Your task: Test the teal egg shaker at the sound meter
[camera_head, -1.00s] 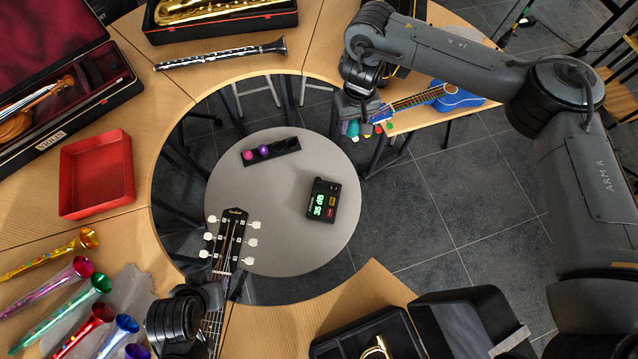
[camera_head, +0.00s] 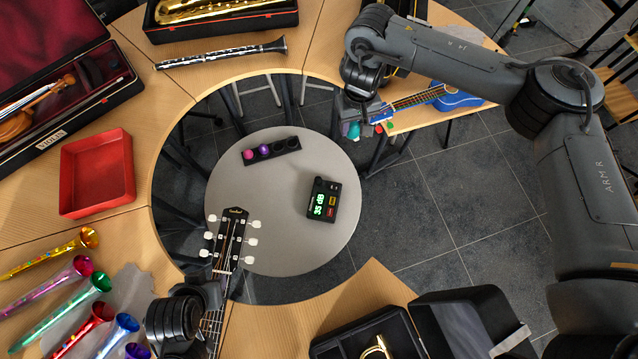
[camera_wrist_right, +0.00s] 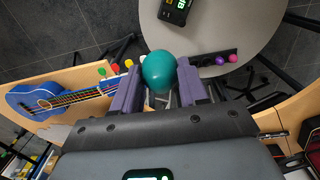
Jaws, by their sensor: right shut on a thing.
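The teal egg shaker (camera_head: 353,130) is in my right gripper (camera_head: 357,122), beyond the upper right edge of the round grey table. In the right wrist view, the egg (camera_wrist_right: 158,72) sits between the two purple fingers (camera_wrist_right: 158,88), which are shut on it. The sound meter (camera_head: 323,199) lies on the round table with lit green digits, below and left of the gripper in the head view and apart from it. The black end of my left arm (camera_head: 176,318) is at the bottom beside a guitar neck; its fingers cannot be made out.
A black holder (camera_head: 288,144) on the round table (camera_head: 300,255) carries a pink egg (camera_head: 248,155) and a purple egg (camera_head: 264,150), with empty places. A blue ukulele (camera_head: 455,98) lies close to my right gripper. A guitar headstock (camera_head: 231,238) reaches over the table's lower left.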

